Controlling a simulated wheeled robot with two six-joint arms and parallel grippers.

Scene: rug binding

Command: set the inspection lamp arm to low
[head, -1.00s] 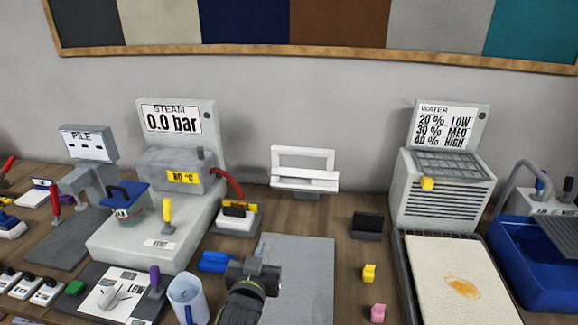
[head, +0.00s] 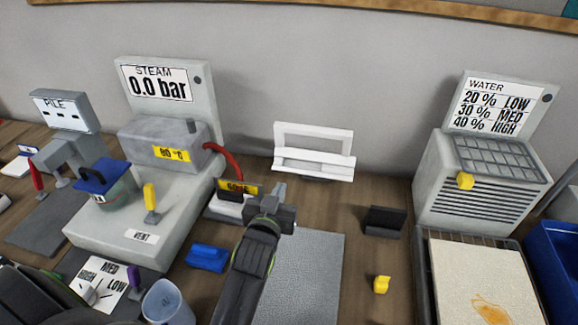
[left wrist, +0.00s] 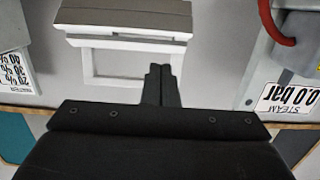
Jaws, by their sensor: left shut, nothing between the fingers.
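A white rectangular frame with a thicker lower bar (head: 313,163) stands at the back middle, near the wall. It looks like the lamp arm, but I see no lamp label on it. It also shows upside down in the left wrist view (left wrist: 130,32). My left gripper (head: 279,191) is shut and empty, in front of and below the frame in the head view. Its closed fingers (left wrist: 160,82) overlap the frame's edge in the left wrist view; I cannot tell whether they touch. My right gripper is not in view.
A steam unit (head: 120,225) stands left and a water unit (head: 480,190) right. A HIGH/MED/LOW dial panel (head: 112,272) lies front left, by a cup (head: 167,303). A grey mat (head: 315,280), black block (head: 384,221) and yellow block (head: 381,285) lie near the middle.

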